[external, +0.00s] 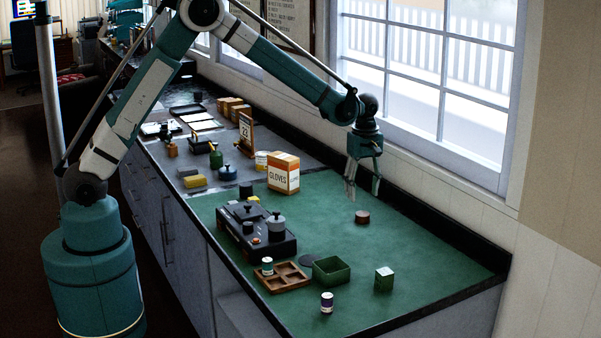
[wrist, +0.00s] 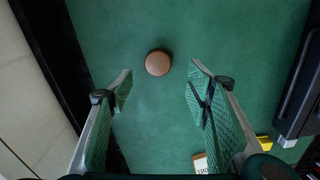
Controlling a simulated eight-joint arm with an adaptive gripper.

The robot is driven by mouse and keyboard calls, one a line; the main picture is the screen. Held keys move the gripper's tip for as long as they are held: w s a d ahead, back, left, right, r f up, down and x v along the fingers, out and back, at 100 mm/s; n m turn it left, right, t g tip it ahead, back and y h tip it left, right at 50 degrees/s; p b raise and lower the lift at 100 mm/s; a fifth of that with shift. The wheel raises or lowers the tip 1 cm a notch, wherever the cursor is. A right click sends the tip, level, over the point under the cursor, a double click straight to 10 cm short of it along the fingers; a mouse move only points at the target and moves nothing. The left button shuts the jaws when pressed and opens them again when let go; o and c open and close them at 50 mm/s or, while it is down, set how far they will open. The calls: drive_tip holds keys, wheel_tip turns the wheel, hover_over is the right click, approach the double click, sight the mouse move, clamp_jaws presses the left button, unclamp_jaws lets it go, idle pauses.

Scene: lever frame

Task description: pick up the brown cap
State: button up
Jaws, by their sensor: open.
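The brown cap (external: 362,217) is a small round disc lying on the green mat near the back edge of the counter. In the wrist view the brown cap (wrist: 158,63) lies ahead of the fingertips, roughly centred between them. My gripper (external: 363,188) hangs above the mat, pointing down, with the cap below it. In the wrist view my gripper (wrist: 160,80) has its two fingers wide apart with nothing between them. It does not touch the cap.
An orange and white gloves box (external: 284,172) stands left of my gripper. A black device (external: 256,232) with knobs is on the mat. A green open box (external: 331,270), a wooden tray (external: 281,278) and a green cube (external: 384,279) stand nearer the front. The mat around the cap is clear.

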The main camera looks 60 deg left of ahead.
sight(363, 213)
drive_tip(key=shift+f, duration=1.3)
drive_tip(key=shift+w+f+p, duration=0.2)
drive_tip(key=shift+f+p, duration=0.1)
drive_tip(key=shift+f, duration=2.3)
drive_tip(key=c, duration=0.8)
